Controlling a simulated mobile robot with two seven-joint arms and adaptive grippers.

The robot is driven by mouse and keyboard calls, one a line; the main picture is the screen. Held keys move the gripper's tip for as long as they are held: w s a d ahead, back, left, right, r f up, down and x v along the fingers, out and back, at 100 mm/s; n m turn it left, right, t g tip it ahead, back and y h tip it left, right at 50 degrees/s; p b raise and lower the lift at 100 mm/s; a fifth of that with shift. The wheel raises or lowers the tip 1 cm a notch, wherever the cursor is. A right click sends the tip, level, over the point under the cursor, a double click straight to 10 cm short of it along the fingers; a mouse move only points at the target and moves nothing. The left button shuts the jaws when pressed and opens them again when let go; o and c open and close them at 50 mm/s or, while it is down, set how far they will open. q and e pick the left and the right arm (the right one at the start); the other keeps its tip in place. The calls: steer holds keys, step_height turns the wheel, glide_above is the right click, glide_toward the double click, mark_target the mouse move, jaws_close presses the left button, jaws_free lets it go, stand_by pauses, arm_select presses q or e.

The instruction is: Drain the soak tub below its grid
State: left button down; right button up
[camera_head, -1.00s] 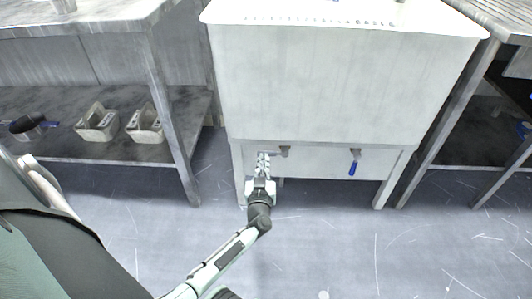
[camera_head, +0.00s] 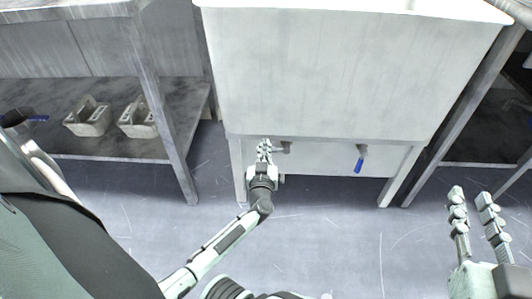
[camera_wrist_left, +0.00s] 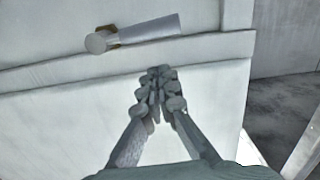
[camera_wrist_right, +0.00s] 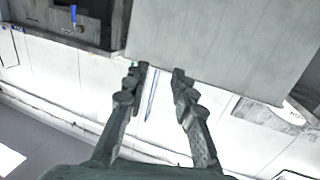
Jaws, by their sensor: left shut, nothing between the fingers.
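The white soak tub (camera_head: 320,70) stands on a legged frame in the middle of the head view. Its grid is not visible. Below the tub is a grey drain fitting (camera_head: 284,147) on the left and a valve with a blue handle (camera_head: 361,158) hanging down on the right. My left gripper (camera_head: 264,147) is shut and empty, just left of the grey fitting. In the left wrist view a grey cylindrical fitting with a brass part (camera_wrist_left: 135,34) lies beyond the shut fingertips, apart from them. My right gripper (camera_head: 473,192) is open and empty, right of the tub's right leg.
A grey bench (camera_head: 165,120) at left has a lower shelf holding two grey caddies (camera_head: 88,117) (camera_head: 138,118) and a dark pan (camera_head: 17,117). Another bench (camera_head: 470,110) stands at right. The floor (camera_head: 340,235) in front of the tub is clear.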

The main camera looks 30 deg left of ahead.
step_height(320, 180, up, 11)
steer(key=s+a+t+y+b, duration=0.1)
steer(key=s+t+y+b, duration=0.1)
steer(key=t, duration=0.4)
steer(key=shift+s+a+t+y+b, duration=0.3)
steer(key=shift+s+a+y+b, duration=0.05)
steer(key=shift+a+y+b, duration=0.1)
steer(key=shift+d, duration=0.2)
